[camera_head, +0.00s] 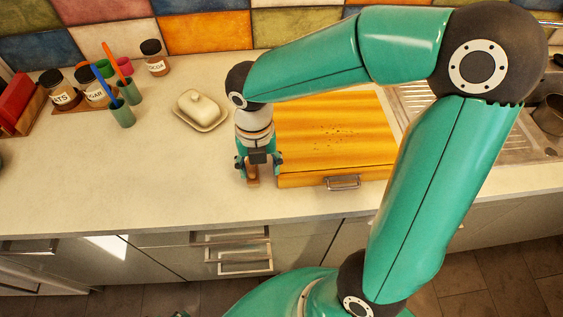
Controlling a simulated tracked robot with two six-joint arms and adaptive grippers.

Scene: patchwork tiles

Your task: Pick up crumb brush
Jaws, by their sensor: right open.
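A small brown wooden piece, which looks like part of the crumb brush (253,181), shows on the counter just left of the wooden board. My right gripper (259,171) points down over it with its fingers open. The brown piece shows between and below the fingers; I cannot tell whether they touch it. The rest of the brush is hidden by the gripper. My left gripper is not in view.
A yellow wooden board with a drawer handle (350,160) carries dark crumbs (328,134). A butter dish (201,112), cups with brushes (122,112) and jars (64,92) stand to the left. The sink (499,128) is right. The front left counter is clear.

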